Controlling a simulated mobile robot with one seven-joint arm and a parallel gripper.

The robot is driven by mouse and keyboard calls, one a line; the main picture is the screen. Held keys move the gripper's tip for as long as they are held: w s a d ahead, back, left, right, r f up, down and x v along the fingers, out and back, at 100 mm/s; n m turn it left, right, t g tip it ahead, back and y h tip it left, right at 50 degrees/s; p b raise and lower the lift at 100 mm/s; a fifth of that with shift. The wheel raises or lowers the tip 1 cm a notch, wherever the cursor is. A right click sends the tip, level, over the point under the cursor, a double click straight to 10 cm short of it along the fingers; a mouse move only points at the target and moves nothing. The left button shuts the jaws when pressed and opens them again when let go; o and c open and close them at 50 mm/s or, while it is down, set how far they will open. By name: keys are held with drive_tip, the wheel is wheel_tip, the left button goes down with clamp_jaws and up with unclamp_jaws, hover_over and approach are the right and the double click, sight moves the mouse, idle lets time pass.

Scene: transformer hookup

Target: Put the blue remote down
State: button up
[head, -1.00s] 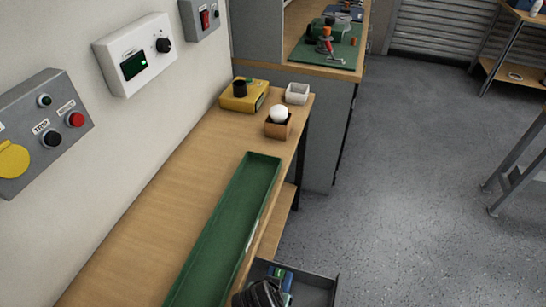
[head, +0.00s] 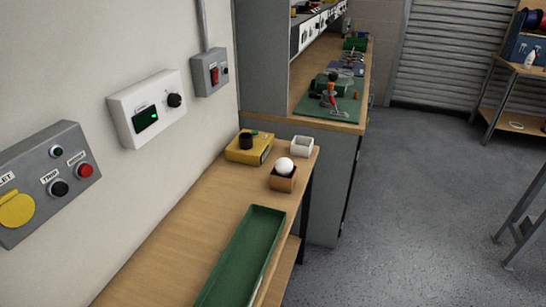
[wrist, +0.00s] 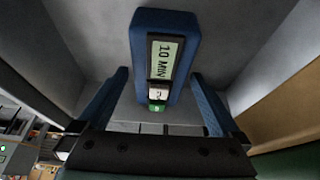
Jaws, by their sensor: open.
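The blue remote (wrist: 184,28) shows in the wrist view, with a pale display reading "10 MIN", a white button and a green button. It lies inside a grey-walled drawer (wrist: 85,20). My gripper (wrist: 160,74) is open, with one blue finger on each side of the remote's lower part and a gap visible on both sides. The remote's underside is hidden. Neither the remote nor my gripper is in the head view now.
A green tray (head: 247,250) lies along the wooden bench (head: 185,225). Wall panels hang on the left; grey floor is open on the right.

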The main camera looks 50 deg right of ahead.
drive_tip(key=p+v, duration=0.2)
drive_tip(key=v, duration=0.9)
drive_tip(key=shift+r, duration=0.25)
drive_tip(key=shift+a, duration=0.1)
drive_tip(key=w+a+r+n+t, duration=0.25)
drive_tip(key=w+r+t, duration=0.35)
drive_tip(key=w+r, duration=0.55)
drive_tip(key=w+a+r+n+t, duration=0.25)
drive_tip(key=w+r+t, duration=0.4)
drive_tip(key=r, duration=0.85)
drive_tip(key=w+a+r+n+t, duration=0.1)
drive_tip(key=a+r+n+t, duration=0.1)
drive_tip(key=r, duration=0.6)
drive_tip(key=w+a+r+n+t, duration=0.2)
drive_tip(key=a+r+t, duration=0.1)
drive_tip(key=r, duration=0.5)
drive_tip(key=s+a+r+n+t+y, duration=0.1)
drive_tip(key=s+a+r+t, duration=0.1)
drive_tip(key=r, duration=0.5)
drive_tip(key=s+a+r+n+t+y, duration=0.1)
drive_tip(key=s+a+r+n+t, duration=0.1)
drive_tip(key=s+r, duration=0.3)
drive_tip(key=s+a+r+n+t+y, duration=0.1)
drive_tip(key=s+a+r+t+y, duration=0.1)
drive_tip(key=r, duration=0.6)
drive_tip(key=shift+s+a+r+n+t, duration=0.35)
drive_tip(key=shift+s+a+t, duration=0.25)
drive_tip(key=shift+t, duration=0.45)
drive_tip(key=shift+r, duration=0.1)
